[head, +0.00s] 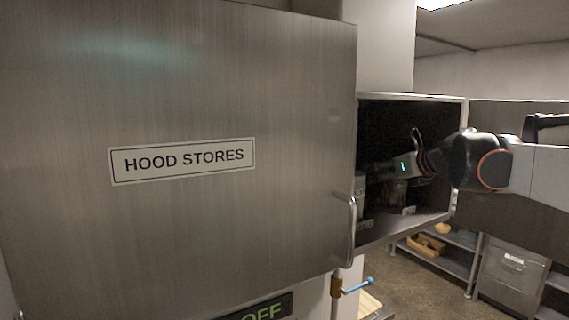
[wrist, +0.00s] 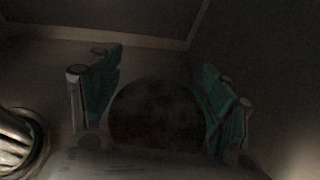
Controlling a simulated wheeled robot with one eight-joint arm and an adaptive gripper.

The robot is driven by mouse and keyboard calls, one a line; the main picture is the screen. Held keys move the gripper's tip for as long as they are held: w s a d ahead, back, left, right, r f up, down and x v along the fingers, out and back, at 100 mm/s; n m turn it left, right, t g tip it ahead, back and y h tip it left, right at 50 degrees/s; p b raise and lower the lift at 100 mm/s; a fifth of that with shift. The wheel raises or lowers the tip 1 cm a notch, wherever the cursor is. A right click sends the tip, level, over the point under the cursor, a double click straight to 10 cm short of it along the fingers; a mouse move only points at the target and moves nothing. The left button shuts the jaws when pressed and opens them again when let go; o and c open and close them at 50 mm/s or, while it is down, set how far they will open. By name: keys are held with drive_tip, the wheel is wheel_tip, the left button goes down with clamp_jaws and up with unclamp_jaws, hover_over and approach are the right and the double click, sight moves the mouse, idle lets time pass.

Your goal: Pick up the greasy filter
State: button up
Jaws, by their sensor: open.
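My gripper (head: 384,172) reaches from the right into the dark open cabinet (head: 440,222). In the wrist view my gripper (wrist: 160,68) is open, with a teal-padded finger on each side of a dark, mottled round thing (wrist: 156,115). This may be the greasy filter, but the dim light does not let me tell. I cannot tell whether the fingers touch it. In the head view a dark item (head: 397,195) stands below the gripper, with a small pale tag at its foot. The near part of the cabinet's inside is hidden by the door.
The steel door (head: 200,90) marked HOOD STORES stands open at the left, its handle (head: 351,230) beside the opening. A pale container (head: 361,193) is partly hidden behind it. A shiny ribbed metal thing (wrist: 14,140) lies left of the fingers. A blue-handled valve (head: 358,286) sits below.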

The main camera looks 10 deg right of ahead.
drive_tip(key=shift+s+a+r, duration=0.15)
drive_tip(key=shift+s+r, duration=0.15)
drive_tip(key=shift+s, duration=0.5)
drive_tip(key=shift+c, duration=0.5)
drive_tip(key=c, duration=0.5)
drive_tip(key=shift+w+f, duration=0.15)
drive_tip(key=shift+w, duration=0.15)
drive_tip(key=c, duration=0.4)
drive_tip(key=shift+s, duration=0.1)
drive_tip(key=c, duration=0.4)
drive_tip(key=shift+c, duration=0.5)
